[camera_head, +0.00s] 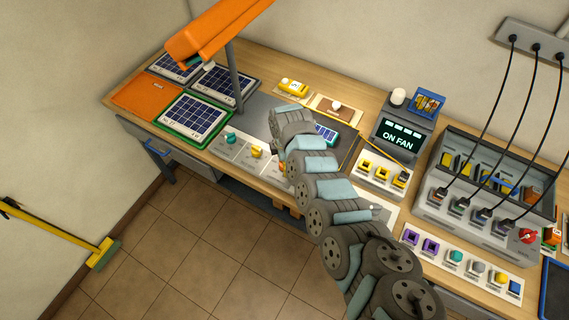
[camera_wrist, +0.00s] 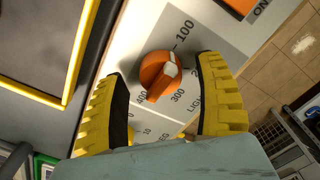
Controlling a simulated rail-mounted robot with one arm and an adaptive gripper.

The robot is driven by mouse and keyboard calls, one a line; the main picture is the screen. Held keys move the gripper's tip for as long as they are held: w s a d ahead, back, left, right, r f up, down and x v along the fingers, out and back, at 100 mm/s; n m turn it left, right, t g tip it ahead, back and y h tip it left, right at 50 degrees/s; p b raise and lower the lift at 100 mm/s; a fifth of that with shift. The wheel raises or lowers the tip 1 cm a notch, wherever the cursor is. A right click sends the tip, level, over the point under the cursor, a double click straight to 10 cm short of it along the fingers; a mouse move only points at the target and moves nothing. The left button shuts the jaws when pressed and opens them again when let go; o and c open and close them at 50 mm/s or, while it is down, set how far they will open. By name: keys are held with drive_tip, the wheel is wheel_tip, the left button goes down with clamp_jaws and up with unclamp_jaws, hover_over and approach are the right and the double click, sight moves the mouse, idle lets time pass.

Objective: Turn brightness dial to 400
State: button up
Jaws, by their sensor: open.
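The brightness dial (camera_wrist: 160,76) is an orange knob with a white mark, on a pale panel with the numbers 100, 300 and 400 around it. A further number is partly covered by the right finger. The white mark faces the upper right, on the 100 to 200 side; I cannot tell the exact value. My gripper (camera_wrist: 162,88) is open, with one yellow-backed, dark-padded finger on each side of the dial and gaps between pads and knob. In the head view my arm hides the fingers and most of the dial.
A black-and-yellow framed panel (camera_wrist: 40,45) lies left of the dial in the wrist view. In the head view, teal (camera_head: 230,138) and yellow (camera_head: 256,152) knobs sit left of the arm, and an ON FAN display (camera_head: 398,140) stands right. An orange lamp (camera_head: 215,28) overhangs the bench.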

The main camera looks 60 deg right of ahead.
drive_tip(key=shift+f, duration=0.35)
drive_tip(key=c, duration=1.2)
